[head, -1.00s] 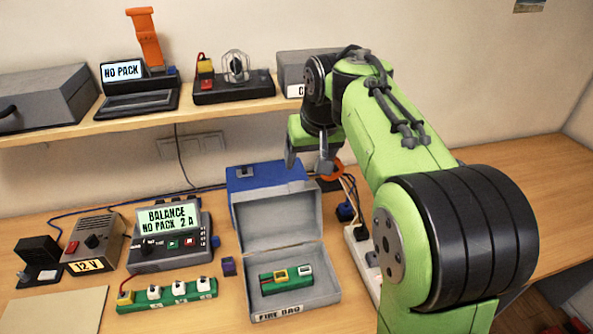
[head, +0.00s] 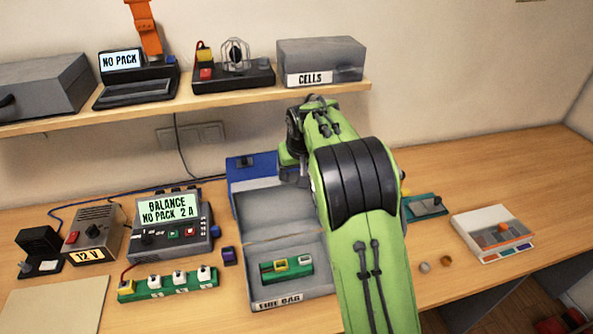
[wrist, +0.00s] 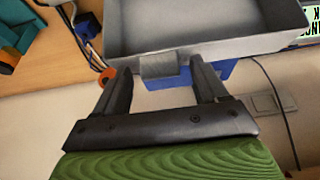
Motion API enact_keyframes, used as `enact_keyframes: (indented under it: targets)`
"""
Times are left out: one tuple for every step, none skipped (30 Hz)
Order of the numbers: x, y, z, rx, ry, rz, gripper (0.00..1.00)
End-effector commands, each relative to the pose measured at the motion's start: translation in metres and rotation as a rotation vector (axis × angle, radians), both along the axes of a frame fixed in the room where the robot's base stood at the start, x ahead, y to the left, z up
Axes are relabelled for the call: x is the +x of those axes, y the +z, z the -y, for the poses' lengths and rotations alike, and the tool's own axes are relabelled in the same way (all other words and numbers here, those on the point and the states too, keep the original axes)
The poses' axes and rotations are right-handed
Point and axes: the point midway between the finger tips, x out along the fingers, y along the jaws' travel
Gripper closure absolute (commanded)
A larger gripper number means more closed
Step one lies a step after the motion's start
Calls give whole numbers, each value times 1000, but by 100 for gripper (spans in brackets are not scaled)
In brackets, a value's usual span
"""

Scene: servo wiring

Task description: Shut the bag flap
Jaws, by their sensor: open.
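The fire bag is a grey open case with a FIRE BAG label (head: 279,301) on its front wall. Its flap (head: 268,210) stands up and leans back at the rear, so the bag is open. In the wrist view the flap (wrist: 205,22) fills the top, with a grey tab (wrist: 159,65) on its edge. My gripper (wrist: 161,74) is open, one finger on each side of the tab in that picture; I cannot tell whether it touches. In the head view my arm partly hides the gripper (head: 291,172) near the flap's top edge. A green pack (head: 287,268) lies inside.
A blue box (head: 250,170) stands behind the flap. The balance charger (head: 170,235) and a green connector strip (head: 168,286) are to the left. The shelf with the CELLS box (head: 321,62) is above. The table is mostly clear at the far right.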

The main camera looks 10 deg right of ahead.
Motion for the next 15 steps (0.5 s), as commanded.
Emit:
enact_keyframes:
  targets:
    - [1,-2,0,0,0,1,28]
    - [1,-3,0,0,0,1,28]
    - [1,-3,0,0,0,1,28]
    - [2,-3,0,0,0,1,28]
    - [2,-3,0,0,0,1,28]
    - [1,-3,0,0,0,1,28]
    - [1,-2,0,0,0,1,28]
    - [1,-2,0,0,0,1,28]
    - [1,-2,0,0,0,1,34]
    - [1,-2,0,0,0,1,38]
    - [1,-2,0,0,0,1,43]
    - [1,-2,0,0,0,1,49]
    - [1,-2,0,0,0,1,54]
    - [1,-2,0,0,0,1,58]
    - [1,-2,0,0,0,1,64]
